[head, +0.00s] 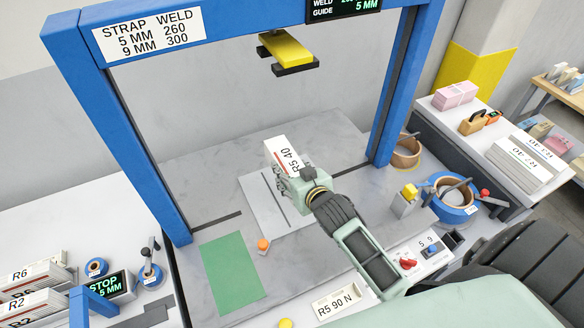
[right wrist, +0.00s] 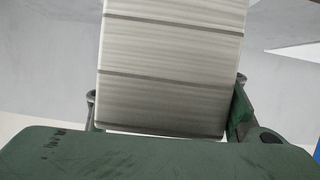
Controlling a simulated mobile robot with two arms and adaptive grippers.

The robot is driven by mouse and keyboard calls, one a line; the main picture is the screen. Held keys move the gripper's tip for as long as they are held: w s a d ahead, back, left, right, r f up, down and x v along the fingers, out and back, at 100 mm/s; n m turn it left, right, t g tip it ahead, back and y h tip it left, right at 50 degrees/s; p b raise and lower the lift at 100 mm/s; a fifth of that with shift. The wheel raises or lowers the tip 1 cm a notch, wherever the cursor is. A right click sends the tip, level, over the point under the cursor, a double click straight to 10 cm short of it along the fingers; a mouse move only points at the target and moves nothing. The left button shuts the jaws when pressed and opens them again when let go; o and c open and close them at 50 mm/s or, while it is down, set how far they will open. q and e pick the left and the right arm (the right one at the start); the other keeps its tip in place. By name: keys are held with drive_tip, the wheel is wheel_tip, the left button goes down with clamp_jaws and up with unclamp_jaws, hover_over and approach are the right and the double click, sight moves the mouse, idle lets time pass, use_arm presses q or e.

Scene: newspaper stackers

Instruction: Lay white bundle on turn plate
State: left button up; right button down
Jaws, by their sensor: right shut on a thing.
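The white bundle (head: 281,152), marked R5 40, is in my right gripper (head: 287,180), which is shut on it. In the right wrist view, the bundle (right wrist: 172,65) stands between the fingers and shows its layered paper edges with dark lines across them. A pale square plate (head: 262,207), which looks like the turn plate, lies on the grey table under the gripper and is partly hidden by it. The bundle is over or just beyond the plate's far edge; whether it touches anything, I cannot tell. My left gripper is not in view.
A blue frame (head: 118,140) arches over the grey table, with a yellow and black head (head: 286,50) hanging from it. A green mat (head: 230,272) and a small orange piece (head: 263,245) lie left of my right arm.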

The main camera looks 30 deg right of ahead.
drive_tip(key=shift+w+f+b, duration=0.15)
drive_tip(key=shift+f+b, duration=1.65)
drive_tip(key=shift+f, duration=1.2)
drive_tip(key=shift+f+b, duration=0.35)
drive_tip(key=shift+f, duration=0.2)
drive_tip(key=c, duration=1)
unclamp_jaws()
drive_tip(key=shift+c, duration=0.2)
drive_tip(key=o, duration=0.3)
drive_tip(key=shift+o, duration=0.5)
drive_tip(key=shift+f, duration=0.1)
